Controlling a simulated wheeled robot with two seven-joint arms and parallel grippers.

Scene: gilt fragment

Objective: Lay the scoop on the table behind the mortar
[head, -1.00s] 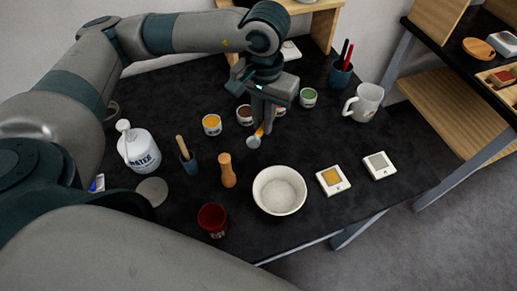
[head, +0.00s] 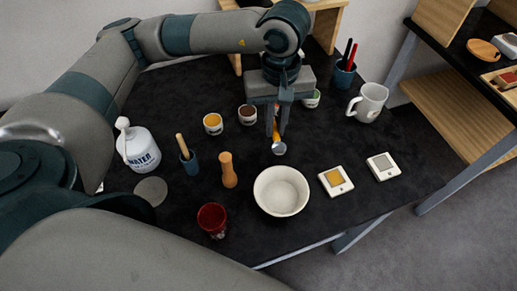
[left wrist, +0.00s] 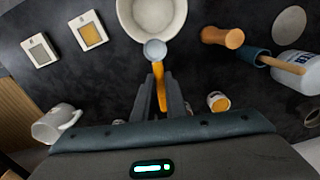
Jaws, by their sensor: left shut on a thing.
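The scoop (head: 279,147) has a grey bowl and an orange handle. My left gripper (head: 275,133) is shut on its handle, with the bowl pointing toward the mortar. In the left wrist view the scoop (left wrist: 155,51) sticks out between the fingers (left wrist: 160,100), its bowl overlapping the mortar's rim in the picture. The mortar (head: 281,191) is a white bowl on the dark table (head: 330,135), in front of the gripper. It also shows at the top of the left wrist view (left wrist: 178,28). Whether the scoop touches the table I cannot tell. My right gripper is not visible.
A wooden pestle (head: 228,170) stands left of the mortar, and a red cup (head: 212,219) stands front left. Pigment pots (head: 213,124) are left of the gripper. A white mug (head: 368,103) and two white tiles (head: 336,181) are to the right.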

